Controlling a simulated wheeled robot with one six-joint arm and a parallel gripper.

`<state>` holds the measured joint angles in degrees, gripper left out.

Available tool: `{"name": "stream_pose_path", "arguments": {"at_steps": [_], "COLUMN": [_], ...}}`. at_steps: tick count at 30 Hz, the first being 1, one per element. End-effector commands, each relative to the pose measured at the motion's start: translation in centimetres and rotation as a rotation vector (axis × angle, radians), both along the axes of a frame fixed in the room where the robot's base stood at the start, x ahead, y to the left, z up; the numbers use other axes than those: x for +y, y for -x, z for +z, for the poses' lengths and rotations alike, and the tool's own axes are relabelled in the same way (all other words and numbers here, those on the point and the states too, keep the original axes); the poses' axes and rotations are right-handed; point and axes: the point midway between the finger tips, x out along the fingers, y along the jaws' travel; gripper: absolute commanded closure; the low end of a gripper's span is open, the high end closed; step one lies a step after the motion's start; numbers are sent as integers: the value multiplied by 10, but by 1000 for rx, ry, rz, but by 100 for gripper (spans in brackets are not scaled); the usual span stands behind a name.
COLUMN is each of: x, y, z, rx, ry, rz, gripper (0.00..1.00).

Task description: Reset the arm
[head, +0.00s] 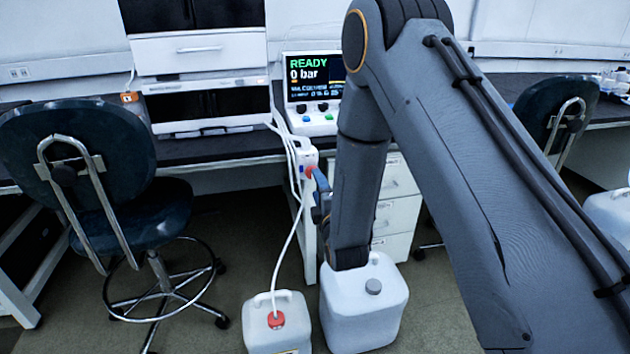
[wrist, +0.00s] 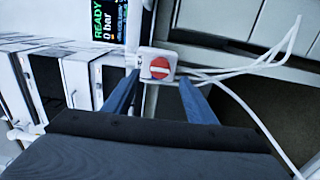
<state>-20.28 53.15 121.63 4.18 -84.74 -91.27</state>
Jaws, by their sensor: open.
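My gripper (wrist: 159,80) is open in the wrist view, its two blue fingers apart with nothing held between them. A white valve box with a round red knob (wrist: 159,68) shows between and beyond the fingertips. The knob has a white bar lying roughly level in that view. In the head view my gripper (head: 320,183) is partly hidden behind my forearm, close to the white valve box (head: 303,157) at the bench edge. I cannot tell whether the fingers touch the box. My arm reaches forward and down across the right half of the head view.
A display unit (head: 314,95) reading READY and 0 bar stands on the bench. White tubes run from the valve box to a red-capped canister (head: 277,325). Another white canister (head: 365,310) stands beside it. Chairs stand left (head: 80,165) and right (head: 556,105).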

Motion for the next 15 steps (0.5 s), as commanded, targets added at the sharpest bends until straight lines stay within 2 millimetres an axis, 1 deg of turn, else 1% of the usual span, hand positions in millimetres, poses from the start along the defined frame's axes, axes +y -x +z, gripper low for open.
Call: {"name": "stream_pose_path", "arguments": {"at_steps": [1,5,15], "x": [-1,-4,-5], "y": [6,15,16], "z": [0,0,0], "rx": [1,1,2], "ry": [0,0,-2], "rz": [0,0,0], "gripper": [49,49,49]}}
